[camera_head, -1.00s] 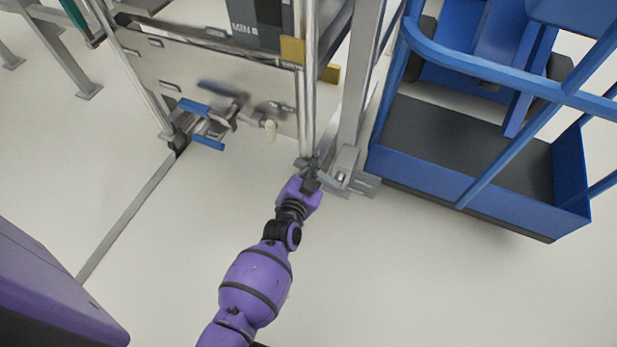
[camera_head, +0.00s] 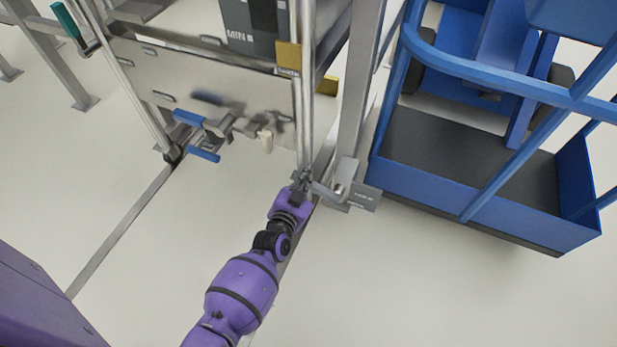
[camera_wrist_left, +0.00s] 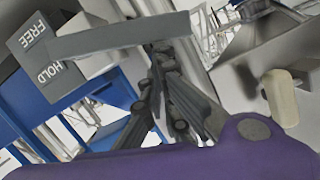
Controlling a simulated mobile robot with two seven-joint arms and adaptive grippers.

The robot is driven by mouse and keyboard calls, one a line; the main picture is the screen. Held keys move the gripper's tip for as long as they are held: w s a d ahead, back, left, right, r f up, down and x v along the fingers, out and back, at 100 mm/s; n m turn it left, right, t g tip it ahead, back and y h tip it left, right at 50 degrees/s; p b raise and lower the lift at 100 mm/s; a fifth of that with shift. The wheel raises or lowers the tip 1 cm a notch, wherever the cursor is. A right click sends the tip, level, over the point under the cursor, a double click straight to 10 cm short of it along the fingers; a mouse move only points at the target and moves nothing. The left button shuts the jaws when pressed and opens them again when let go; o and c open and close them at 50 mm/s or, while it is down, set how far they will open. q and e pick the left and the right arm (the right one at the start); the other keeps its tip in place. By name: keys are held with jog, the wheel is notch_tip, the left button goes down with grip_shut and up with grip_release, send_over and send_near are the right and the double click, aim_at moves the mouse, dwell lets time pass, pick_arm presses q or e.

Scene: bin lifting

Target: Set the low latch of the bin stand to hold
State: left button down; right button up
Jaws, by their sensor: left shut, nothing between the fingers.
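The low latch shows in the head view as a grey lever (camera_head: 322,189) at the foot of the stand's front post, beside a grey plate (camera_head: 362,198). In the left wrist view its grey bar (camera_wrist_left: 120,38) crosses in front of the plate (camera_wrist_left: 38,62), which is marked FREE and HOLD. The bar lies near both words; I cannot tell which it is set to. My left gripper (camera_head: 301,178) is shut and empty at the lever's left end. In the left wrist view its fingers (camera_wrist_left: 160,52) are close by the bar; contact is unclear. My right gripper is not in view.
A blue cart (camera_head: 480,190) stands right of the stand. A floor rail (camera_head: 120,235) runs toward the lower left. Open floor lies in front.

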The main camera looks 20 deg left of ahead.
pick_arm(q)
jog(key=a+f+n, duration=0.1)
jog(key=a+f+n+b, duration=0.1)
jog(key=f, duration=0.1)
jog(key=shift+a+f+h, duration=0.2)
jog(key=shift+a+h, duration=0.05)
jog(key=shift+h, duration=0.15)
notch_tip(320, 180, up, 4)
jog(key=p, duration=0.3)
jog(key=shift+w+r, duration=0.1)
jog(key=shift+r, duration=0.15)
jog(key=p+v, duration=0.3)
jog(key=v, duration=0.7)
jog(key=shift+f, duration=0.15)
jog(key=shift+a+f, duration=0.1)
